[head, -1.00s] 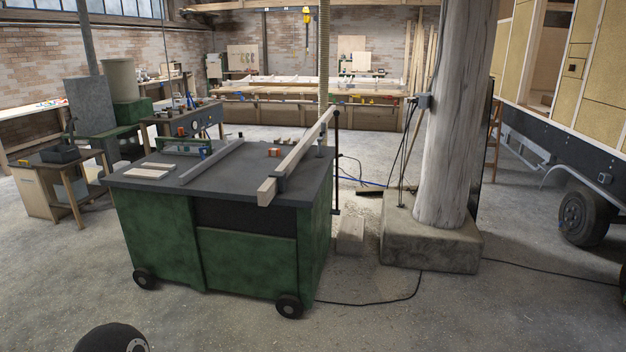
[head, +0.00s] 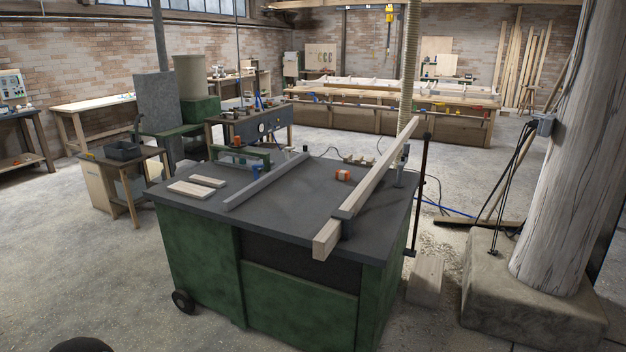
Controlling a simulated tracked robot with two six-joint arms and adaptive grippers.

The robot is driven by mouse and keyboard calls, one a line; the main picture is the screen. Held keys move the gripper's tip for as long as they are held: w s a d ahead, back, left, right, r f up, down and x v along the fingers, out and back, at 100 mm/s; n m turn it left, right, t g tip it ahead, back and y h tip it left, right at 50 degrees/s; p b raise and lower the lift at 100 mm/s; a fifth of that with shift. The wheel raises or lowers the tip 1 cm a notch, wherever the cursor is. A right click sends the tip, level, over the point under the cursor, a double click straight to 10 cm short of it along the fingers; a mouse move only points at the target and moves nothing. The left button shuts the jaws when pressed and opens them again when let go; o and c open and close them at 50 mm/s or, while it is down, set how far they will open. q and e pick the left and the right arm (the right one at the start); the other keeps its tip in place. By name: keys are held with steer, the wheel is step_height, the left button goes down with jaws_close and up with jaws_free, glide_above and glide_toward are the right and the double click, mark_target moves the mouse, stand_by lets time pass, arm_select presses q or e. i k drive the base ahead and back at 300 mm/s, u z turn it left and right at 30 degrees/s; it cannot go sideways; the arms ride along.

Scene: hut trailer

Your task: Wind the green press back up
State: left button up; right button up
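A low green frame (head: 247,153), which may be the green press, shows at the back left edge of a green cabinet table (head: 310,278). It is small and partly hidden behind a blue-and-orange item, so I cannot tell its screw or how far it is wound. Another green machine (head: 200,110) with a grey upright panel and a pale drum stands farther back left. Neither of my grippers is in view. A dark rounded shape at the bottom left edge is cut off, and I cannot tell what it is.
The cabinet table's dark top carries a long timber beam (head: 372,185), a grey rail (head: 265,182), pale boards (head: 190,188) and an orange item (head: 343,175). A wooden post on a concrete block (head: 525,305) stands right. Open floor (head: 90,240) lies to the left.

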mark_target(237, 143)
steer(key=u, duration=0.1)
steer(key=i, duration=1.5)
steer(key=u, duration=0.35)
steer(key=i, duration=0.35)
steer(key=z, duration=0.3)
steer(key=k, duration=0.85)
steer(key=u, duration=0.2)
steer(key=i, duration=0.85)
steer(key=z, duration=0.1)
